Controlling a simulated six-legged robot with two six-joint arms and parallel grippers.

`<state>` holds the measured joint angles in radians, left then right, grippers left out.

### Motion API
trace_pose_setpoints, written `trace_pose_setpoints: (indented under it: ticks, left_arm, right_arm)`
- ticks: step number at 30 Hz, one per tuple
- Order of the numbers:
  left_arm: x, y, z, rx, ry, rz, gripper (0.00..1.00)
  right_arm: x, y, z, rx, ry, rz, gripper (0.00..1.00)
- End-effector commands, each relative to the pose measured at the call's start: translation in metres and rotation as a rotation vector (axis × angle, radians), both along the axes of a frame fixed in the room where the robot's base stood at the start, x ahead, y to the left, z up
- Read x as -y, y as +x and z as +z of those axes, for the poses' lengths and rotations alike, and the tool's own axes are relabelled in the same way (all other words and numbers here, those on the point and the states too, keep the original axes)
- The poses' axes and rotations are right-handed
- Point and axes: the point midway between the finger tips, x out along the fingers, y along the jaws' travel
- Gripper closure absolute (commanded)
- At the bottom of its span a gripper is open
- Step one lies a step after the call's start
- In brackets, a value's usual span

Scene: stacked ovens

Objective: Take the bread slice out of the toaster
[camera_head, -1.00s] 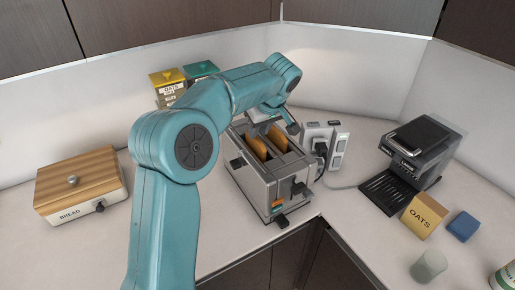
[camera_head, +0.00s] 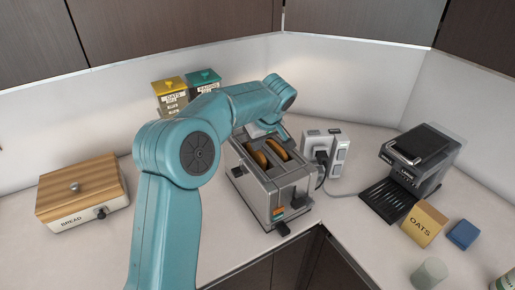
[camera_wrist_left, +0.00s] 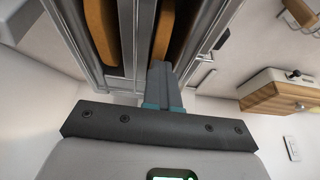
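The silver toaster (camera_head: 277,200) stands on the counter with two brown bread slices in its slots, a left slice (camera_head: 259,157) and a right slice (camera_head: 278,150). Both also show in the left wrist view, one (camera_wrist_left: 102,30) at the left and one (camera_wrist_left: 164,32) just ahead of my fingers. My left gripper (camera_wrist_left: 162,72) looks shut, its fingers together at the toaster's far end, close to the end of one slice. I see no bread between the fingers. In the head view the forearm partly hides this gripper. My right gripper is not in view.
A wooden-lidded bread box (camera_head: 83,195) stands at the left. Canisters (camera_head: 170,92) stand behind my arm. A power outlet block (camera_head: 327,155) is right of the toaster, then a coffee machine (camera_head: 420,155), an oats box (camera_head: 421,224) and a blue block (camera_head: 463,235).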

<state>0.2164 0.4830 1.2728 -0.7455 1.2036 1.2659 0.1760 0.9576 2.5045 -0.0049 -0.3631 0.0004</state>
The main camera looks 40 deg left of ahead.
Motion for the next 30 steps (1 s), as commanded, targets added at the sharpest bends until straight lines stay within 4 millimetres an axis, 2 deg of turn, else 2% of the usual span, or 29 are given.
trace_pose_setpoints:
  ticks: [7, 15, 19, 24, 30]
  left_arm:
    - [0.000, 0.001, 0.029, 0.005, 0.001, 0.000, 1.00]
    - [0.000, 0.001, 0.089, 0.007, 0.000, 0.000, 1.00]
    - [0.000, 0.001, 0.123, 0.006, -0.001, 0.001, 1.00]
    - [0.000, 0.001, 0.170, 0.005, 0.001, 0.000, 1.00]
    - [0.000, 0.001, 0.192, 0.002, 0.001, 0.001, 1.00]
  right_arm:
    - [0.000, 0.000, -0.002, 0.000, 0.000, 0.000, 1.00]
    - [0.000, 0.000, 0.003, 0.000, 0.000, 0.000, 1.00]
    - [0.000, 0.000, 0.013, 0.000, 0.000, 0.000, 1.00]
    - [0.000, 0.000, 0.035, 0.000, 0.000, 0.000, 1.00]
    - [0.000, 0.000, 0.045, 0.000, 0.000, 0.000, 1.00]
